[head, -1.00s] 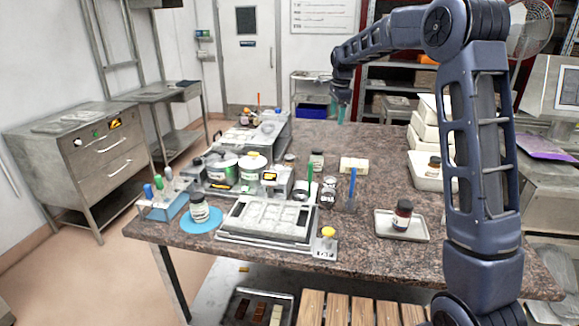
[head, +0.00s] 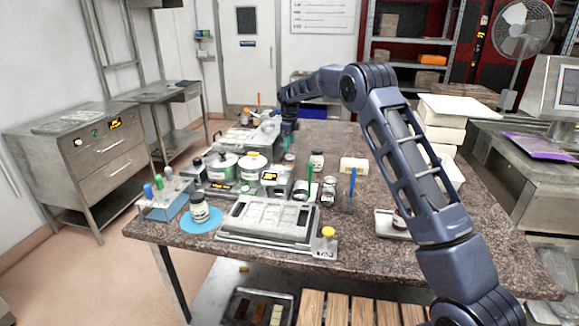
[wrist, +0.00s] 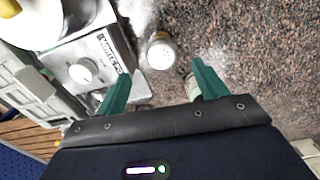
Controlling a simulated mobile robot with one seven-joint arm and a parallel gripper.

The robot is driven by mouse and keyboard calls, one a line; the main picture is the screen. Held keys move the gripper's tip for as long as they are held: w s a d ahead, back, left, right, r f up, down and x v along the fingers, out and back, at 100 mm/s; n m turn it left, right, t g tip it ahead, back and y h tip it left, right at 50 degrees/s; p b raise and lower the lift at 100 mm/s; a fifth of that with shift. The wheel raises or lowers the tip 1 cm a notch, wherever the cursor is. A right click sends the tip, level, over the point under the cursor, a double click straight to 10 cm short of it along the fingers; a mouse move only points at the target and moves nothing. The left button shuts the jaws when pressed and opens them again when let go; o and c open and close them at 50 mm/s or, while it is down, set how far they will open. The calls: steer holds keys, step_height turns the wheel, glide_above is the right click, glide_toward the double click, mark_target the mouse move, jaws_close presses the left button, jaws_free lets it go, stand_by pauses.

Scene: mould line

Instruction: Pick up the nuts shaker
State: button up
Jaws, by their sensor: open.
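My gripper (head: 288,131) hangs over the back middle of the stone-topped table in the head view. In the wrist view my gripper (wrist: 162,70) has its two green fingers wide apart with nothing held between them. A small round shaker with a pale perforated lid (wrist: 160,50) stands just past the fingertips, beside the grey machine; it also shows in the head view (head: 290,160). A clear glass shaker with a metal lid (head: 329,191) stands farther forward. No label is readable, so I cannot tell which one holds nuts. Another container (wrist: 192,86) is partly hidden behind the right finger.
A grey machine with a knob (wrist: 82,72) and large pots (head: 222,168) stand close by. A white-labelled jar (head: 317,160), pale blocks (head: 354,165) and a blue upright item (head: 352,183) stand right of the machine.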

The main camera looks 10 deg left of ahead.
mark_target(289, 156)
step_height(289, 156, down, 10)
steer(key=shift+d+r, duration=0.1)
steer(key=c, duration=1.1)
